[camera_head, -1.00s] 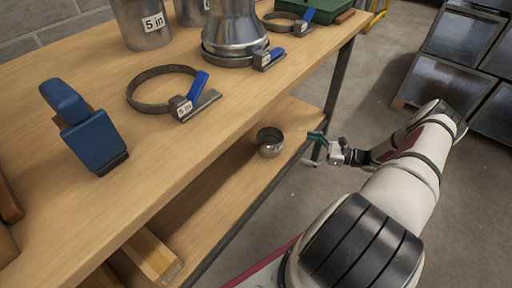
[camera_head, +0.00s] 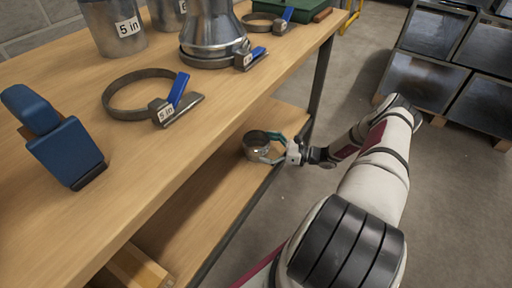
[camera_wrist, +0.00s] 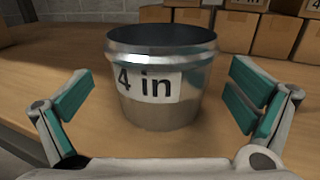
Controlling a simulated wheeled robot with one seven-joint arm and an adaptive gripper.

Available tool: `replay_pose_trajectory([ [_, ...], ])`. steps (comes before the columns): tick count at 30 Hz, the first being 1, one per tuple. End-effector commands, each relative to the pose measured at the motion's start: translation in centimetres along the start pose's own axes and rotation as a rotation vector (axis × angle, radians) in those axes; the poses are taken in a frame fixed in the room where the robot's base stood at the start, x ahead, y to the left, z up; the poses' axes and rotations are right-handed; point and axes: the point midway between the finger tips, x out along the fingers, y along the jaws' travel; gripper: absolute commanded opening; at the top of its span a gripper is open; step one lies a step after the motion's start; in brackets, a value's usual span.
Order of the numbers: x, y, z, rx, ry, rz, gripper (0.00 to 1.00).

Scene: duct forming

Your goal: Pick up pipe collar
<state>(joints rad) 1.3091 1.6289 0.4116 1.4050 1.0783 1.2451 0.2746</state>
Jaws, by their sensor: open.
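The pipe collar (camera_wrist: 159,80) is a short, open-topped metal cylinder labelled "4 in". It stands upright on the lower shelf of the bench, and in the head view (camera_head: 257,148) it sits near the shelf's front edge. My gripper (camera_wrist: 158,103) is open, with one green-padded finger to the left of the collar and one to the right. In the wrist view both pads look apart from the collar's wall. In the head view my gripper (camera_head: 272,147) is at the collar's right side. The collar's far side is hidden.
The workbench top (camera_head: 215,90) overhangs the lower shelf. On it are a clamp ring labelled "5 in" (camera_head: 112,110), a blue tool (camera_head: 62,143), metal duct pieces (camera_head: 212,35) and another ring (camera_head: 262,27). Cardboard boxes (camera_wrist: 230,32) stand behind the collar on the shelf.

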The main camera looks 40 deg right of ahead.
Motion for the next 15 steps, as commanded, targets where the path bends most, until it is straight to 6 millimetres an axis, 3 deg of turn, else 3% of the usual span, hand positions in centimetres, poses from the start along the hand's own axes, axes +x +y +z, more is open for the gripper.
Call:
replay_pose_trajectory([
  [7, 3.5, -0.1, -0.4, 0.001, 0.0, 0.002, 1.0],
  [15, 3.9, -0.1, -0.3, 0.0, 0.0, 0.0, 0.98],
])
